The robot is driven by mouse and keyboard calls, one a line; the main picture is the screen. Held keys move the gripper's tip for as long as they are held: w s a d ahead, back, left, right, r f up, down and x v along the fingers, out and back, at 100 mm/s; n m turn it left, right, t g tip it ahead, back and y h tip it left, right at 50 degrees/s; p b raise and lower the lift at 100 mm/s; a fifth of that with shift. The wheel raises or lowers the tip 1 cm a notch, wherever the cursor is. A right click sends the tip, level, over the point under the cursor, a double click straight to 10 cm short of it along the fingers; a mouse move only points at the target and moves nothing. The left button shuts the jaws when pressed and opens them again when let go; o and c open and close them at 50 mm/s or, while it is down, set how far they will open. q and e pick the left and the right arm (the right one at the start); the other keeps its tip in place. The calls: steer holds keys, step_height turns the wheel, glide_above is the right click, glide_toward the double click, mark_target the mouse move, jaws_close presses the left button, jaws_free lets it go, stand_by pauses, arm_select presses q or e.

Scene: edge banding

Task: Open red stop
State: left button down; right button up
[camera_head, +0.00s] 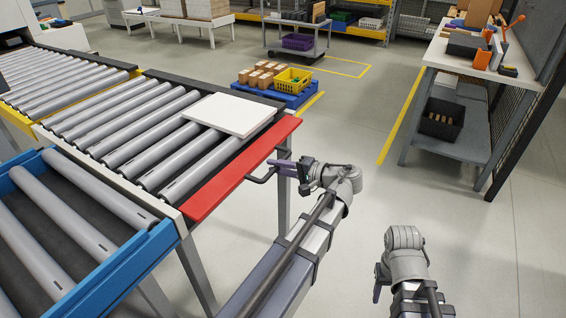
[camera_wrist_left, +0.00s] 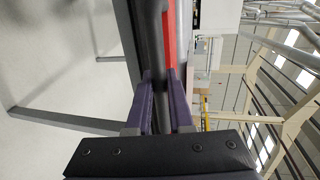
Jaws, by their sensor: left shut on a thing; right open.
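The red stop (camera_head: 240,170) is a long flat red bar along the right end of the roller conveyor. A black handle (camera_head: 262,179) sticks out from its outer side. My left gripper (camera_head: 279,165) is shut on this handle. In the left wrist view the purple fingers (camera_wrist_left: 164,100) lie on both sides of the dark handle bar (camera_wrist_left: 153,40), with the red stop (camera_wrist_left: 171,45) behind it. My right gripper (camera_head: 378,288) is open and empty, low at the right of the conveyor, apart from everything.
A white panel (camera_head: 230,114) lies on the rollers close behind the stop. A blue-framed roller section (camera_head: 110,270) stands in front. A yellow crate (camera_head: 293,81) and boxes sit on a blue pallet beyond. A workbench (camera_head: 470,62) stands right; the floor between is clear.

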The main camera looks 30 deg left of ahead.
arm_select(q)
steer(key=shift+a+r+h+p, duration=0.1)
steer(key=shift+r+h+p, duration=0.2)
steer(key=shift+r+p, duration=0.6)
steer(key=shift+a+r+p, duration=0.1)
steer(key=shift+r+p, duration=0.15)
steer(key=shift+p, duration=0.05)
arm_select(e)
step_height(320, 180, up, 3)
steer(key=shift+r, duration=0.2)
arm_select(q)
steer(key=c, duration=0.8)
jaws_free()
steer(key=p+v, duration=0.2)
steer(key=v, duration=0.5)
steer(key=shift+d, duration=0.4)
arm_select(e)
steer(key=shift+r, duration=1.05)
